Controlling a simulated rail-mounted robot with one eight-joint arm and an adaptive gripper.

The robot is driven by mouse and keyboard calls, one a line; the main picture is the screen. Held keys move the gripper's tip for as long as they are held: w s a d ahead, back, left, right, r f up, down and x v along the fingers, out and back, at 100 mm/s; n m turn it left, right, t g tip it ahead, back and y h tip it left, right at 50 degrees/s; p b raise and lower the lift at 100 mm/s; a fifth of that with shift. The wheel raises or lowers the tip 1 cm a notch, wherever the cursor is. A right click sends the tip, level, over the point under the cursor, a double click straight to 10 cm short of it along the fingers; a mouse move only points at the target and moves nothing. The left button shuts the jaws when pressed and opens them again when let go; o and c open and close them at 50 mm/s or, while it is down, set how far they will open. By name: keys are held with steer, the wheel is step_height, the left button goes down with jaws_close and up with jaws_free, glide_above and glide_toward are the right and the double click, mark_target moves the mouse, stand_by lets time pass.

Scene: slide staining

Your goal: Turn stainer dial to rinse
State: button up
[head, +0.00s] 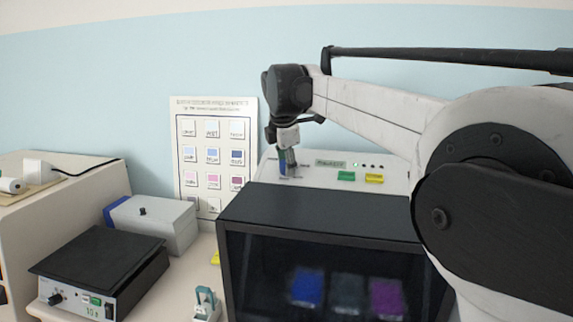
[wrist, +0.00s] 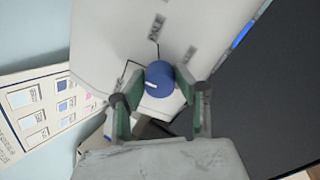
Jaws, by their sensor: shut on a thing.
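The stainer (head: 330,217) is a white and black machine with a dark window at the front. Its dial (wrist: 159,79) is a round blue knob with a white mark, on the white top panel. My gripper (wrist: 156,84) has its two green-padded fingers shut on the dial, one on each side. In the head view my gripper (head: 288,167) points down onto the left part of the panel and mostly hides the dial. Labels with lines stand around the dial; one behind it seems to read "DYLE", and the others are too blurred or hidden to read.
Green (head: 346,176) and yellow (head: 374,178) buttons sit right of the dial. Blue and purple shapes show behind the window. A wall chart (head: 213,104) stands behind to the left. A black-topped device (head: 98,262) and a grey box (head: 153,224) are at left.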

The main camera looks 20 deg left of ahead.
stand_by(0.3)
steer(key=o, duration=1.1)
steer(key=v, duration=1.2)
